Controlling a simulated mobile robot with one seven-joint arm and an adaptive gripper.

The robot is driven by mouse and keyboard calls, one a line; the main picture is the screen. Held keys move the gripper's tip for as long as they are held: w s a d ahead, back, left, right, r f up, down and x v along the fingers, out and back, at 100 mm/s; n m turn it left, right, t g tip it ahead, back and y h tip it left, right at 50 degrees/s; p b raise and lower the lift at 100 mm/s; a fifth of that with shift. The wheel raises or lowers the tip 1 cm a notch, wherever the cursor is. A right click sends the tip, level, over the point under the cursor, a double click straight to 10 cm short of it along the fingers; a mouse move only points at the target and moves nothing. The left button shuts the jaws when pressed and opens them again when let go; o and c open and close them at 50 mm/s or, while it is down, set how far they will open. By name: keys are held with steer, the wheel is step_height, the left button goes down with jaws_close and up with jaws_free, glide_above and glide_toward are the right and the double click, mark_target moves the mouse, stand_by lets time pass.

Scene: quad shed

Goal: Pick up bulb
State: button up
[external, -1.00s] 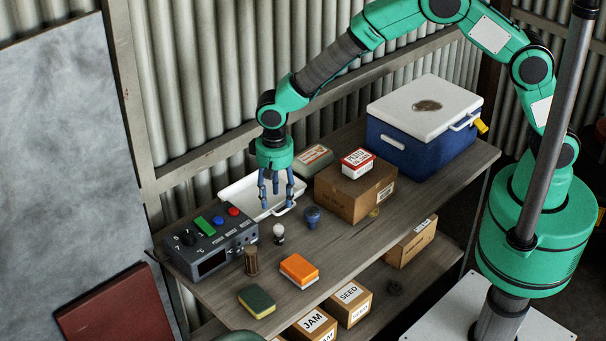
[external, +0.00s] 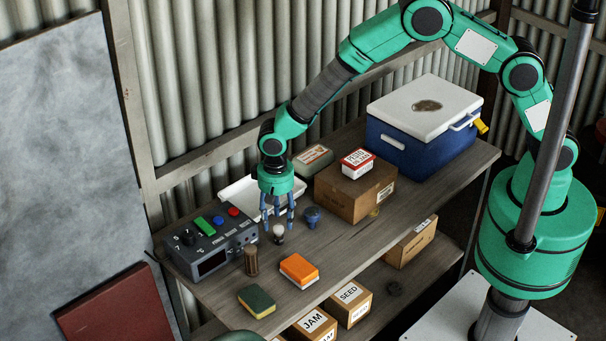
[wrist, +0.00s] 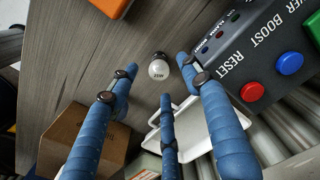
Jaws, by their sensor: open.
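The bulb (external: 279,231) is small, with a white globe and a dark base, and stands on the wooden shelf top. My gripper (external: 277,222) has blue fingers that point down, just above and behind the bulb. In the wrist view its fingers (wrist: 158,88) are spread apart with nothing between them. The bulb looks free of the fingers, though in the external view the fingertips overlap its top edge.
A grey control box (external: 212,243) with coloured buttons stands left of the bulb. A white tray (external: 236,190) lies behind. A blue knob-like object (external: 312,217) is close on the right. A brown ribbed cylinder (external: 251,262) and an orange sponge (external: 299,268) are in front.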

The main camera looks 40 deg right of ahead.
mark_target(278, 225)
steer(key=shift+d+f+b, duration=0.2)
steer(key=shift+f+b, duration=0.15)
steer(key=shift+f, duration=2.25)
steer(key=shift+c, duration=0.2)
jaws_close()
